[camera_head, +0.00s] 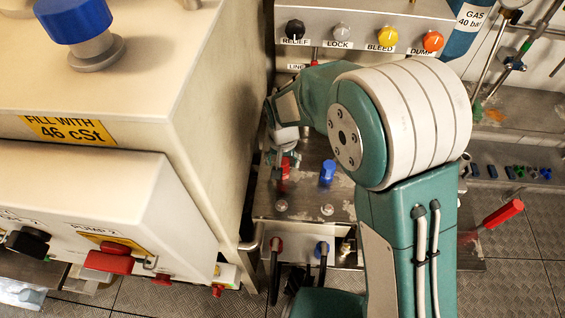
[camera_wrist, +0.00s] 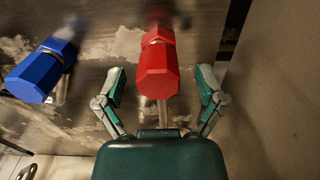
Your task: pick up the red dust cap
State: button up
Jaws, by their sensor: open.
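The red dust cap (camera_wrist: 158,72) is a six-sided cap in the middle of the wrist view, on a fitting over a worn metal surface. My gripper (camera_wrist: 161,80) is open, with one finger on each side of the cap in the picture. Gaps show between the cap and both fingers; the depth between them is hard to tell. In the head view the red cap (camera_head: 284,174) shows just below my gripper (camera_head: 284,158), partly hidden by it.
A blue cap (camera_wrist: 36,74) stands left of the red one in the wrist view; it is to the right in the head view (camera_head: 327,172). A big cream cabinet (camera_head: 205,110) rises close beside my gripper. A valve panel (camera_head: 360,30) stands behind.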

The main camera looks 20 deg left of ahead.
aim_at(283, 161)
jog(key=shift+f, duration=0.1)
jog(key=shift+c, duration=0.3)
jog(key=c, duration=0.9)
jog(key=shift+o, duration=0.2)
jog(key=shift+r, duration=0.25)
notch_tip(283, 161, up, 3)
jog(key=shift+s+d+r, duration=0.15)
jog(key=shift+r, duration=0.05)
jog(key=s+d+r, duration=0.9)
jog(key=s, duration=0.1)
jog(key=shift+s, duration=0.2)
jog(key=shift+r, duration=0.1)
